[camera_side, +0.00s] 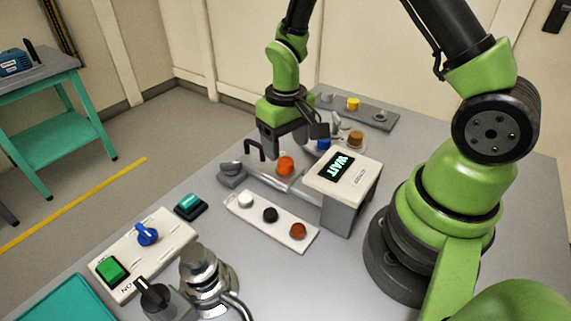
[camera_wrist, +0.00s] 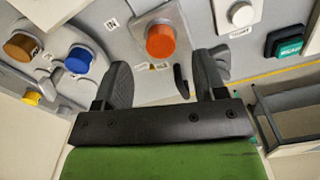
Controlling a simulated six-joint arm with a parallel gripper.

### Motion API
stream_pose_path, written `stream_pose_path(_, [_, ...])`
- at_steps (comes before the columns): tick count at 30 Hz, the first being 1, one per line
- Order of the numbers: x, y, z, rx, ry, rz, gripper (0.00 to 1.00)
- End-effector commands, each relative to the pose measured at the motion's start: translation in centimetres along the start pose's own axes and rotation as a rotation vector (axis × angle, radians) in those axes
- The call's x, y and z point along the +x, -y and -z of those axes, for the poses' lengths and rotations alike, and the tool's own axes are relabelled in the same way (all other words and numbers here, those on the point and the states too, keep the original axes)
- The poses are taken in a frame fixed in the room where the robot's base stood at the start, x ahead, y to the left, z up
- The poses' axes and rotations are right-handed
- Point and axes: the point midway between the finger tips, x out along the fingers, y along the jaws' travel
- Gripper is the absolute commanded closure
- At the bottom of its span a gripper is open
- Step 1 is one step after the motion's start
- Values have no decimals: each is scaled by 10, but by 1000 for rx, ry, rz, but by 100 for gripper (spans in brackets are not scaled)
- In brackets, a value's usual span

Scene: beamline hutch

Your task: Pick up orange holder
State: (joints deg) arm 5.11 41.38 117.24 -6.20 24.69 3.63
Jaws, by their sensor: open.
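The orange holder (camera_side: 286,164) is a short round orange piece standing on a grey plate in the middle of the table. In the wrist view the orange holder (camera_wrist: 161,42) lies just beyond my fingertips, centred between them sideways. My gripper (camera_side: 290,146) is above it with its fingers spread apart and nothing held. In the wrist view my gripper (camera_wrist: 165,72) shows both dark fingers apart, and neither appears to touch the holder.
A black hooked handle (camera_side: 255,149) stands close left of the gripper. A box with a WAIT display (camera_side: 343,168) stands to the right. A white strip (camera_side: 256,226) bears white, black and brown-red pieces in front. Blue (camera_side: 323,144) and brown (camera_side: 355,138) pieces stand behind.

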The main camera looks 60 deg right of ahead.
Motion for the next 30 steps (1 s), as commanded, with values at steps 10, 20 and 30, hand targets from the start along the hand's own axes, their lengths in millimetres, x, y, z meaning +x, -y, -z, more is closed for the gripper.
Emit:
stream_pose_path(10, [41,1,1,0,2,0,35])
stream_pose_path(20, [42,1,2,0,0,0,58])
stream_pose_path(30, [42,1,2,0,0,0,90])
